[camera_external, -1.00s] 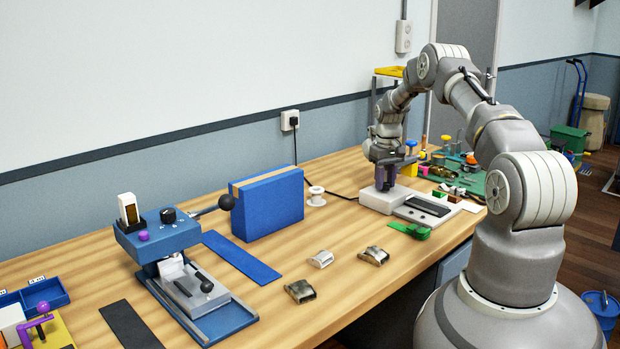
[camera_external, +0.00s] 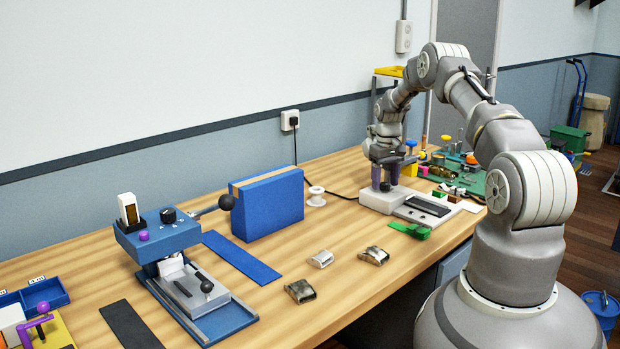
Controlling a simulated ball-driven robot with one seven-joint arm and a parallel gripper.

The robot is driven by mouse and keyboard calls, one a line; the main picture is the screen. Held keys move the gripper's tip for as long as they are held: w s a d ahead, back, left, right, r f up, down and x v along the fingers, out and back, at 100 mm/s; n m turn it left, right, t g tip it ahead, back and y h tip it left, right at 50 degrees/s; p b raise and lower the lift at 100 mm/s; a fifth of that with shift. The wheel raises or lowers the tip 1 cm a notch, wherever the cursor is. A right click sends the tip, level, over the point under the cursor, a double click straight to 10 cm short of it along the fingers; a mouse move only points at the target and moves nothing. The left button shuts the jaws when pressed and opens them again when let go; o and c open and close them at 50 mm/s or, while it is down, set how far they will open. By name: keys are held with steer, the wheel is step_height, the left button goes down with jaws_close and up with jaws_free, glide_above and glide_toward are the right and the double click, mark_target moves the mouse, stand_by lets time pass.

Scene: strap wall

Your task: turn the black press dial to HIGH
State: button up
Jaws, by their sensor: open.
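The black press dial (camera_external: 168,214) sits on top of the blue press (camera_external: 160,240) at the left of the bench. A black lever with a ball end reaches from the press toward the right. The dial's setting is too small to read. My gripper (camera_external: 385,182) is far to the right of the dial, over a small white block (camera_external: 384,199) near the back of the bench. Its two fingers are apart and point down, close above the block. Nothing shows between them. I cannot tell whether they touch the block.
A blue block (camera_external: 268,208) stands between the press and my gripper. Metal buckles (camera_external: 300,291), a white spool (camera_external: 316,196) and a blue strap (camera_external: 240,257) lie on the bench. A green tray (camera_external: 470,178) holds several small parts at the right.

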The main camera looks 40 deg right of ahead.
mark_target(384, 184)
step_height(384, 184, up, 8)
steer(key=shift+f+p, duration=0.2)
steer(key=shift+p, duration=0.6)
steer(key=shift+a+f+m+h+b, duration=0.25)
steer(key=shift+f+m+h+b, duration=0.15)
steer(key=shift+m+b, duration=0.35)
steer(key=m+h+b, duration=0.1)
steer(key=m, duration=0.1)
steer(key=s+a+m+t+h+b, duration=0.1)
steer(key=m, duration=0.2)
steer(key=a+f+m+t+h+b, duration=0.1)
steer(key=m+b, duration=0.1)
steer(key=m, duration=0.1)
steer(key=shift+s+a, duration=0.15)
steer(key=shift+s, duration=0.05)
steer(key=b+x, duration=0.1)
steer(key=x, duration=0.5)
steer(key=shift+w+f+b, duration=0.1)
steer(key=shift+f+b, duration=0.15)
steer(key=shift+b, duration=0.1)
